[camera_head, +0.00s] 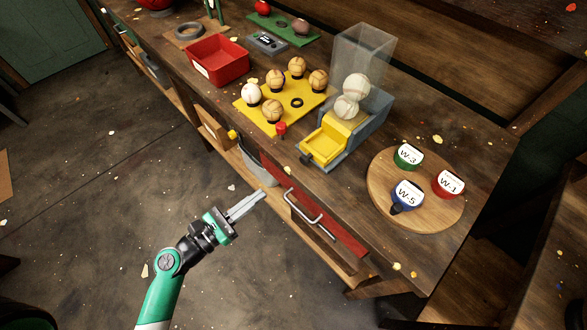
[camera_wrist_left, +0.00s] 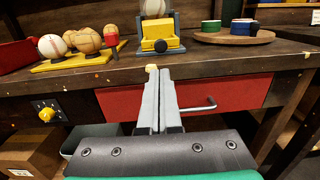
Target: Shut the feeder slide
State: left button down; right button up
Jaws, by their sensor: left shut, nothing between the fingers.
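The feeder is a grey housing (camera_head: 368,122) with a clear hopper (camera_head: 362,55) on top, near the front edge of the bench. White balls (camera_head: 355,86) are stacked in it. Its yellow slide (camera_head: 322,143) sticks out at the front, with a dark knob (camera_head: 306,158) at its end. In the left wrist view the yellow slide (camera_wrist_left: 148,44) and its dark knob (camera_wrist_left: 160,46) face me, beyond my fingers. My left gripper (camera_head: 262,193) is shut and empty, in front of the bench and apart from the feeder; its fingers also show in the left wrist view (camera_wrist_left: 160,75). My right gripper is not in view.
A yellow board (camera_head: 313,96) with several balls and a red knob (camera_head: 281,128) stand left of the feeder. A round wooden board (camera_head: 440,205) with W-3, W-1 and W-5 containers is to the right. A red drawer front (camera_head: 330,225) with a metal handle (camera_head: 300,212) lies below the bench top.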

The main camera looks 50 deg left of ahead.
aim_at(302, 161)
pick_arm(q)
jog(key=w, duration=1.2)
jog(key=shift+w+r, duration=0.25)
jog(key=shift+r, duration=0.1)
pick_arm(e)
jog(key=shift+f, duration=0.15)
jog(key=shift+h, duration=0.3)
